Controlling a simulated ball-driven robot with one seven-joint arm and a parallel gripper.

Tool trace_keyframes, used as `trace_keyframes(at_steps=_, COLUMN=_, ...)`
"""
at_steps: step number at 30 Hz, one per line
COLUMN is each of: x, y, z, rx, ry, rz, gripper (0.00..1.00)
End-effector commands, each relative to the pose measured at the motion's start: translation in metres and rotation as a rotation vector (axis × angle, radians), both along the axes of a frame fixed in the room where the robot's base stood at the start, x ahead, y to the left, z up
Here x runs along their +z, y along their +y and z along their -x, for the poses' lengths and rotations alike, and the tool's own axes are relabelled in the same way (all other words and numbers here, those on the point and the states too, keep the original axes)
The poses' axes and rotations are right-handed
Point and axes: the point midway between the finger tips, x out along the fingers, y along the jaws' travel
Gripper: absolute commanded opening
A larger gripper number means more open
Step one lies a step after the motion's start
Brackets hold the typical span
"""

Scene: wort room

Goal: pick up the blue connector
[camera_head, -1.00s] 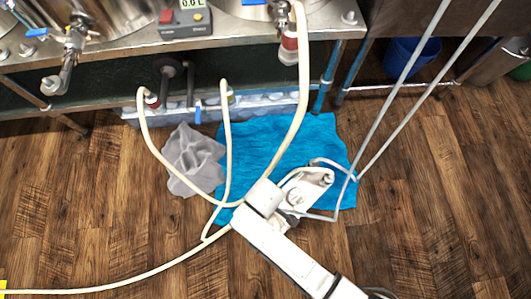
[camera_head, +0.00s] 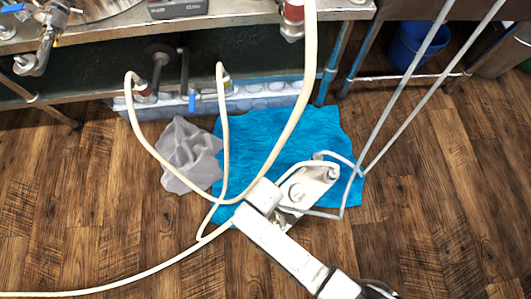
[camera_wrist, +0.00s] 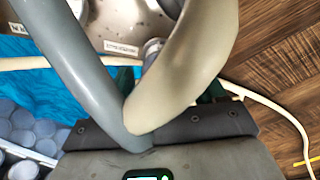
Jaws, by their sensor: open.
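A small blue piece (camera_head: 191,101) shows under the bench, beside the pipe ends with cream hoses. I cannot tell whether it is the blue connector. No blue connector can be made out in the wrist view. My gripper (camera_wrist: 166,86) shows there as a dark body with green parts at both sides, largely covered by a grey hose (camera_wrist: 80,70) and a cream hose (camera_wrist: 185,65). The jaws are open; I see nothing held between them. In the head view, my white arm reaches in from the lower right, and its fingertips cannot be made out.
A steel plate with labels (camera_wrist: 120,22) lies beyond the hoses. A blue cloth (camera_head: 262,130) and a grey cloth (camera_head: 188,155) lie on the wooden floor. Two slanting grey bars (camera_head: 405,75) stand at right. A blue bucket (camera_head: 418,48) is behind them. Lower-left floor is mostly clear.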

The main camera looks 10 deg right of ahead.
Motion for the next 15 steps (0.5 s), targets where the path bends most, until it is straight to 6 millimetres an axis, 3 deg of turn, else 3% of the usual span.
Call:
trace_keyframes(at_steps=6, x=0.0006, y=0.0002, z=-0.0001, rx=0.000, ry=0.000, rz=-0.001, gripper=0.67)
trace_keyframes(at_steps=15, x=0.0005, y=0.0000, z=0.0001, rx=0.000, ry=0.000, rz=0.000, gripper=0.39)
